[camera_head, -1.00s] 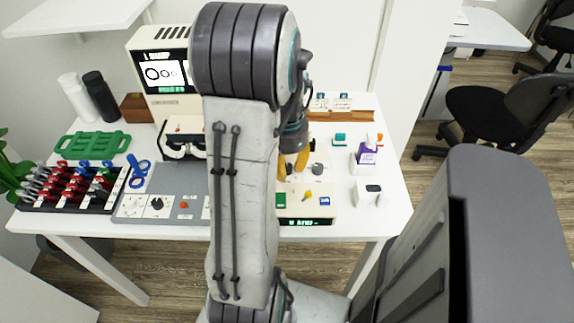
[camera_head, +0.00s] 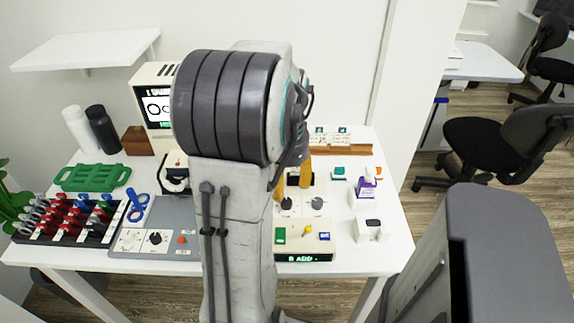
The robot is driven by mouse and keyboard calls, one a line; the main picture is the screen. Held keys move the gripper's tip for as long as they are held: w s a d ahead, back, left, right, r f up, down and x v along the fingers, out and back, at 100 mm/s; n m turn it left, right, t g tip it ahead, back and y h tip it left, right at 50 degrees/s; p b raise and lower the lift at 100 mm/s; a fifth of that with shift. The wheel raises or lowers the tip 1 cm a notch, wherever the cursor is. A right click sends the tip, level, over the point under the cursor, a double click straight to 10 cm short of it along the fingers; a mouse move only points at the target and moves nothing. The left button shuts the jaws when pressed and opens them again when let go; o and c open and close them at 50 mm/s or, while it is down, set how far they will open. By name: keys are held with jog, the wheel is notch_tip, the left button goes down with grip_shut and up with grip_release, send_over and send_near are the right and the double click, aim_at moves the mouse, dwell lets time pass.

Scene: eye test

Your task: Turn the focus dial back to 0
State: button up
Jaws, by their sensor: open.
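A cream control box (camera_head: 340,246) stands at the table's front right. On its top are a black dial (camera_head: 287,204) and a grey dial (camera_head: 318,203), side by side. A third, black dial (camera_head: 155,238) is on a white plate of the grey panel at left. The labels are too small to read, so I cannot tell which is the focus dial. My gripper (camera_head: 292,193) is open, with orange fingers pointing down at the back of the box, near the black dial. I see no dial held. My arm hides part of the box's left side.
The box front has a green button (camera_head: 280,236), a yellow knob (camera_head: 308,230), a blue button (camera_head: 324,237) and a lit display (camera_head: 303,258). A rack of red-capped items (camera_head: 70,217) is at left.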

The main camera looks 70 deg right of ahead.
aim_at(287, 201)
jog(key=shift+r, duration=2.8)
